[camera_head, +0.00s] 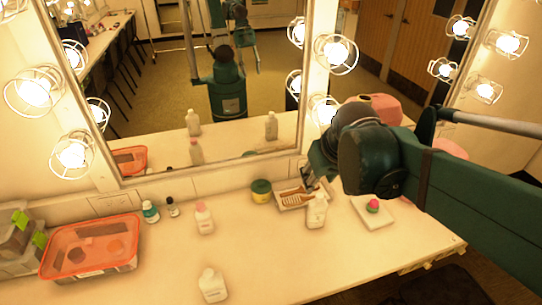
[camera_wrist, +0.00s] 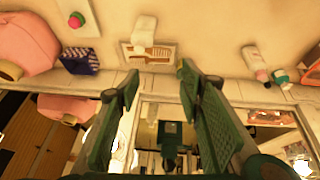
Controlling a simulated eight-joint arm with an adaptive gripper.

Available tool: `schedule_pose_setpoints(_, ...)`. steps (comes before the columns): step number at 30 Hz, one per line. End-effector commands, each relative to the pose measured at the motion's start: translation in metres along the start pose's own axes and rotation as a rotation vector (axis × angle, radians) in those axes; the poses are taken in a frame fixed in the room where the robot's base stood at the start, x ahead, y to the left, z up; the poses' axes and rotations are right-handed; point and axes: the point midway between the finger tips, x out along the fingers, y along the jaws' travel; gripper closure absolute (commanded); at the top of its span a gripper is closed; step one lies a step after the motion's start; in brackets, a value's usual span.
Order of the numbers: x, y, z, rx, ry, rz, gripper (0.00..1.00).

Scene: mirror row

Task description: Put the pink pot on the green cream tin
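The pink pot is a small round pink-topped thing with green at its side (camera_head: 373,207), on a white square (camera_head: 387,212) at the right of the counter. It also shows at the top left of the wrist view (camera_wrist: 76,20). The green cream tin (camera_head: 261,191), green-lidded with a yellowish body, stands near the mirror, left of the brush tray. In the wrist view it seems mostly hidden behind my right-hand finger. My gripper (camera_wrist: 158,78) is open and empty, its fingers wide apart above the counter's mirror edge. In the head view my arm hides part of the gripper.
A tray with a brush (camera_head: 291,199) and a white bottle (camera_head: 316,212) stand between tin and pot. A large pink object (camera_wrist: 25,45) is near the pot.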

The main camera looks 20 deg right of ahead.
Motion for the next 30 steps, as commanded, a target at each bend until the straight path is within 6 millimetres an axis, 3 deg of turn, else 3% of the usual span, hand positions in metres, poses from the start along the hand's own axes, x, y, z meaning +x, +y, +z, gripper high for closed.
schedule_pose_setpoints(15,-0.031,-0.066,0.05,0.014,0.132,-0.052,0.63)
schedule_pose_setpoints(21,-0.036,-0.079,0.062,0.02,0.164,-0.069,0.63)
schedule_pose_setpoints(30,-0.038,-0.083,0.065,0.024,0.174,-0.074,0.63)
